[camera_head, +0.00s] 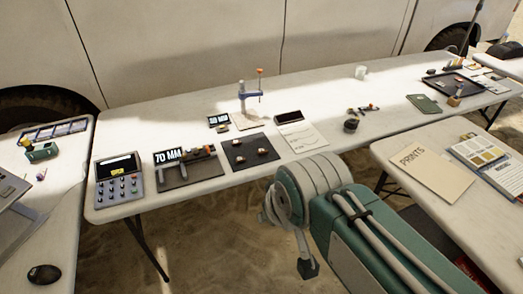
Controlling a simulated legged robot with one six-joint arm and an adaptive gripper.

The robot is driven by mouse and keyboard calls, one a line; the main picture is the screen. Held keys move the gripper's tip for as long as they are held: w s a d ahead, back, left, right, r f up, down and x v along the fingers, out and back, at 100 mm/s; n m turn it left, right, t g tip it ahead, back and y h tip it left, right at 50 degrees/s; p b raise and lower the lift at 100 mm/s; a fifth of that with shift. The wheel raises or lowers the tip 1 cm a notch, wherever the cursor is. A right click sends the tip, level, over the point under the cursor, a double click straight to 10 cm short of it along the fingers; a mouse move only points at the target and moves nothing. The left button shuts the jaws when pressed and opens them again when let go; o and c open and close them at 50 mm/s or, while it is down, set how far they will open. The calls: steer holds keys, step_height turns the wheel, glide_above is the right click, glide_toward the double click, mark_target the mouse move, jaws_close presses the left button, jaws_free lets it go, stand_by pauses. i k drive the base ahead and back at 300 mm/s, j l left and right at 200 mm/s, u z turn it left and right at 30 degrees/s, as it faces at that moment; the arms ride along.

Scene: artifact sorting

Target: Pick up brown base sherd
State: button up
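Several small brown sherds lie on a dark mat (233,152) near the front edge of the long white table. One sherd (262,152) is at the mat's right, one (239,159) at its lower left, and another (238,143) at its upper left. They are too small to tell which is the base sherd. My green and grey arm fills the lower right foreground, in front of the table and apart from the mat. My gripper's fingers do not show.
Left of the mat stand a caliper-like tool on a board (188,165), a "70 MM" display (168,156) and a keypad device (118,178). A printed sheet (302,138) lies right of the mat.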

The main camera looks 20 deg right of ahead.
mark_target(262, 151)
steer(key=i+l, duration=0.45)
steer(key=i, duration=0.15)
steer(key=i+l, duration=0.5)
steer(key=i+z, duration=0.05)
steer(key=i, duration=0.05)
